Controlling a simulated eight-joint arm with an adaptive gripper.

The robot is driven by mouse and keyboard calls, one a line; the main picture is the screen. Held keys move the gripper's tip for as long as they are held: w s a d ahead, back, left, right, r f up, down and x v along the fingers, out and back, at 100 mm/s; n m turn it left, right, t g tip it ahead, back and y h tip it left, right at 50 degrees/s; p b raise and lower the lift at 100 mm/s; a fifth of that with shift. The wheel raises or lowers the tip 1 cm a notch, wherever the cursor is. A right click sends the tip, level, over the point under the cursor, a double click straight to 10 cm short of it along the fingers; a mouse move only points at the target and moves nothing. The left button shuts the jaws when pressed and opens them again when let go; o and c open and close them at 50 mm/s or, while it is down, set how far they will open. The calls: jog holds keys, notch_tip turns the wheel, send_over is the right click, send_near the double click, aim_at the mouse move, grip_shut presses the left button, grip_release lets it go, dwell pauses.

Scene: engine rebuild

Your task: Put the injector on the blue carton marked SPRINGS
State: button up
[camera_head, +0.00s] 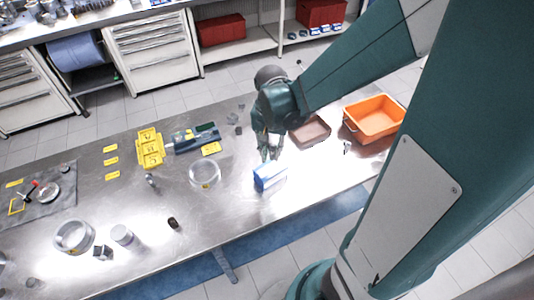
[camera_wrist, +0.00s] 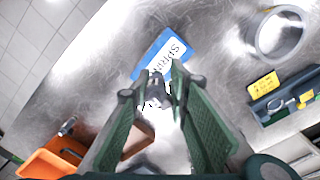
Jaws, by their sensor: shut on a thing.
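The blue carton (camera_head: 264,178) with a white top stands on the metal bench; in the wrist view (camera_wrist: 147,66) its white label shows letters beginning "SPRIN". My gripper (camera_head: 269,156) is just behind the carton in the head view, above the bench. In the wrist view my gripper (camera_wrist: 156,92) is shut on a small dark and metallic part, the injector (camera_wrist: 156,88), held at the fingertips. The injector appears over or right beside the carton's near edge; I cannot tell whether it touches. In the head view it is too small to make out.
A brown tray (camera_head: 325,138) and an orange bin (camera_head: 374,118) are to the right. Bench in front of the carton is clear.

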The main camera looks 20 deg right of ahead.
aim_at(271, 145)
jog(key=shift+f, duration=0.95)
jog(key=shift+f, duration=1.85)
jog(key=shift+f, duration=0.2)
jog(key=o, duration=0.8)
jog(key=shift+o, duration=0.4)
jog(key=shift+r, duration=0.15)
jog(key=shift+w+r, duration=0.1)
jog(key=shift+r, duration=5.95)
